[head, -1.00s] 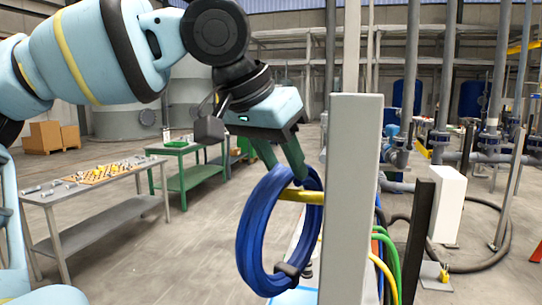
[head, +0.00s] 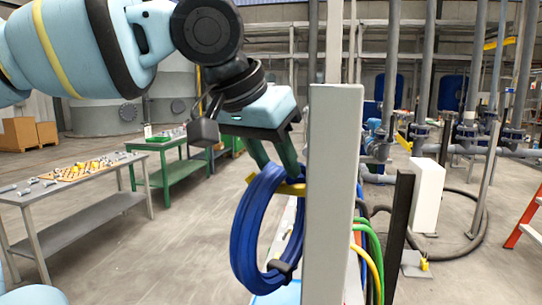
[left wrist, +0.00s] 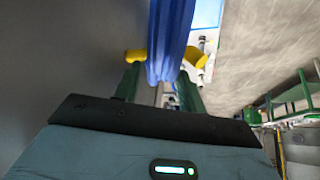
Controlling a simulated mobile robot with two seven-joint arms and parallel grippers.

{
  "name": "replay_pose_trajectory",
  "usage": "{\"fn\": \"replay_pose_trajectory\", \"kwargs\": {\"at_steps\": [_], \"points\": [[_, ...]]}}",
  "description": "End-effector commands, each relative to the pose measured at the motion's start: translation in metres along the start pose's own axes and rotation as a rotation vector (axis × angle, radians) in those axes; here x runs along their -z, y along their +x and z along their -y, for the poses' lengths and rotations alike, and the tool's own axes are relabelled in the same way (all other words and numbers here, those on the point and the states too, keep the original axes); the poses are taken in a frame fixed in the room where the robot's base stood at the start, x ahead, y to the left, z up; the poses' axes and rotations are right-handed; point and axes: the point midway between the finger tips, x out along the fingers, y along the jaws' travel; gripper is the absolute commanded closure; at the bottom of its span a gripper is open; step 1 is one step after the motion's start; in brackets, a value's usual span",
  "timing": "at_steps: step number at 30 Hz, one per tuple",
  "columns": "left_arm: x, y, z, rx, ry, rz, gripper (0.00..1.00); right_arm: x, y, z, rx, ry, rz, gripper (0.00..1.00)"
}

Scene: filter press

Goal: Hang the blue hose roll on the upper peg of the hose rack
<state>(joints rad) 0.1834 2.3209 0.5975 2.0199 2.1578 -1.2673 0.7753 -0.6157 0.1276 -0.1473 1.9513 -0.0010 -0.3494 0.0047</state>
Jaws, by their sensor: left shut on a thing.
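The blue hose roll (head: 243,240) hangs upright from my left gripper (head: 277,172), whose green fingers are shut on its top. The tall grey post of the hose rack (head: 332,200) stands just right of the roll and hides part of its right side. I cannot tell whether the hose touches the peg. My right gripper is not in view.
Green and yellow hoses (head: 372,245) show right of the post, beside a dark post (head: 398,235). A grey table (head: 90,172) with small parts and a green table (head: 175,150) stand at the left. A red ladder (head: 527,215) stands at the right edge.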

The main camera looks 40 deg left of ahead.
Motion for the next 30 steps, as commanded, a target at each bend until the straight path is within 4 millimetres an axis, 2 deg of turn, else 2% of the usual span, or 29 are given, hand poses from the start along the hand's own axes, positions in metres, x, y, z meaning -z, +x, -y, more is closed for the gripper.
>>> {"fn": "replay_pose_trajectory", "kwargs": {"at_steps": [7, 8, 13, 23, 26, 30], "points": [[-0.001, 0.003, -0.003, -0.009, 0.004, 0.006, 1.0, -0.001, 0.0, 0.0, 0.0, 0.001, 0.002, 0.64], [-0.001, 0.003, -0.003, -0.009, 0.004, 0.006, 0.57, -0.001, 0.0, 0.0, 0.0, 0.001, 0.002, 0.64], [-0.001, 0.002, -0.002, -0.006, 0.003, 0.005, 0.35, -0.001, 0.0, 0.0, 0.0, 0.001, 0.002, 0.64], [-0.001, -0.001, -0.001, -0.003, 0.001, 0.004, 0.34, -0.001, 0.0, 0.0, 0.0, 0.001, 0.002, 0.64], [0.0, -0.01, -0.001, -0.002, 0.0, 0.002, 0.34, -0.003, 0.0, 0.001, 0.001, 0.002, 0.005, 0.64], [0.0, -0.033, -0.001, -0.004, 0.002, 0.0, 0.34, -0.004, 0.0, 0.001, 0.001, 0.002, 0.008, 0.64]]}}
